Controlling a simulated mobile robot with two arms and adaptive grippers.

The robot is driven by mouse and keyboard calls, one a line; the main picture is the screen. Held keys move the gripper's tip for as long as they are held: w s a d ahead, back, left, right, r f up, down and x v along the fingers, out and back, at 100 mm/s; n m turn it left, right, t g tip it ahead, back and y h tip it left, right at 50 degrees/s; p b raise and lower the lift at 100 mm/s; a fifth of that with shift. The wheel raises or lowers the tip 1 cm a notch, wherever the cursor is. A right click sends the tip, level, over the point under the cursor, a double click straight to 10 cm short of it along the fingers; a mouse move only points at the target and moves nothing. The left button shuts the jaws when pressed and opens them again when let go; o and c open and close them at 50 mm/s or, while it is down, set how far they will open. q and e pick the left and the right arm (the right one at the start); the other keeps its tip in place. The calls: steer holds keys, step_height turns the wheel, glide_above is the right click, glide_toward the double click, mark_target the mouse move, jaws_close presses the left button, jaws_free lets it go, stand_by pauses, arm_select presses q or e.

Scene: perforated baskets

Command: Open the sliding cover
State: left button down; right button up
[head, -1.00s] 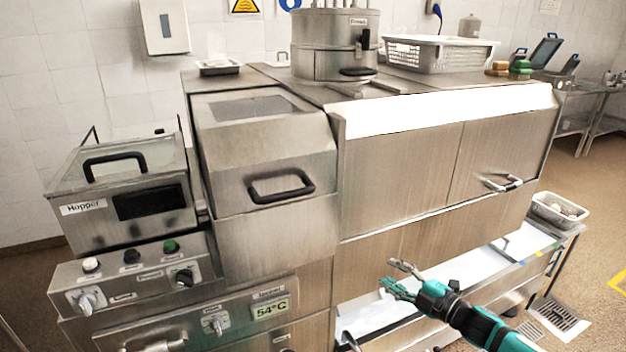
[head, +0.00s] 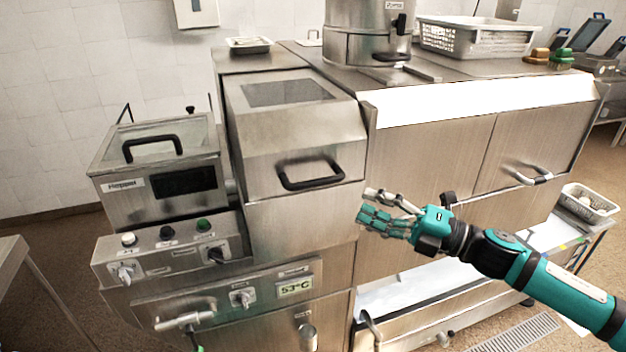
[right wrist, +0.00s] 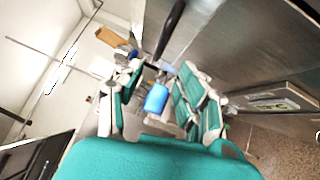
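A steel cover (head: 290,125) with a sloped top, a dark window and a black bar handle (head: 310,178) sits closed on the middle of the machine. My right gripper (head: 366,204) is teal and grey, with its fingers spread and empty. It points left, just right of and slightly below that handle, apart from it. In the right wrist view the fingers (right wrist: 160,95) are open, and a black bar (right wrist: 171,28), seemingly the handle, shows beyond them. My left gripper is not in view.
A hopper (head: 160,165) with a black-handled lid and a knob panel (head: 170,250) stand at the left. A large steel panel (head: 430,160) and a door with a metal handle (head: 532,176) are at the right. A perforated basket (head: 475,37) stands on top.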

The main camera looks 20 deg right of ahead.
mark_target(313, 180)
steer(key=p+x, duration=0.5)
steer(key=x, duration=0.6)
steer(key=shift+w+a+r, duration=0.2)
steer(key=shift+w+a, duration=0.05)
steer(key=shift+w+a+f, duration=0.1)
steer(key=shift+w+a, duration=0.05)
steer(key=shift+a, duration=0.1)
steer(key=shift+c, duration=0.3)
jaws_close()
